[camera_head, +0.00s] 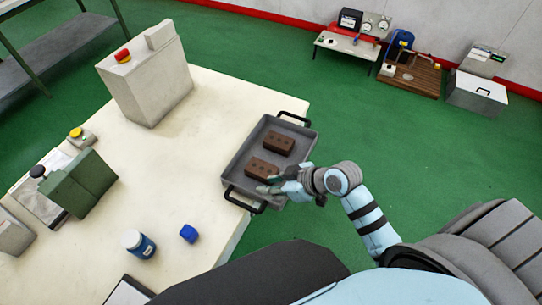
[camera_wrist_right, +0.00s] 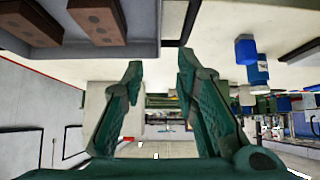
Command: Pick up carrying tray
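The grey carrying tray (camera_head: 252,146) lies at the right edge of the white table in the head view and seems to overhang it. It has a black handle at the far end (camera_head: 294,117) and another at the near end (camera_head: 243,201). Two brown blocks with holes lie in it, one far (camera_head: 278,142) and one near (camera_head: 262,168). My right gripper (camera_head: 270,184) appears over the tray's near right part, close to the near block. In the right wrist view its fingers (camera_wrist_right: 160,65) are apart with nothing between them. The tray (camera_wrist_right: 145,50) shows at upper left there. My left gripper is not visible.
The white table (camera_head: 185,190) carries a grey box with a red button (camera_head: 150,75), a green device (camera_head: 82,185), a blue-and-white bottle (camera_head: 138,244) and a blue cap (camera_head: 189,233). Green floor (camera_head: 430,150) lies open to the right. Equipment stands along the far wall.

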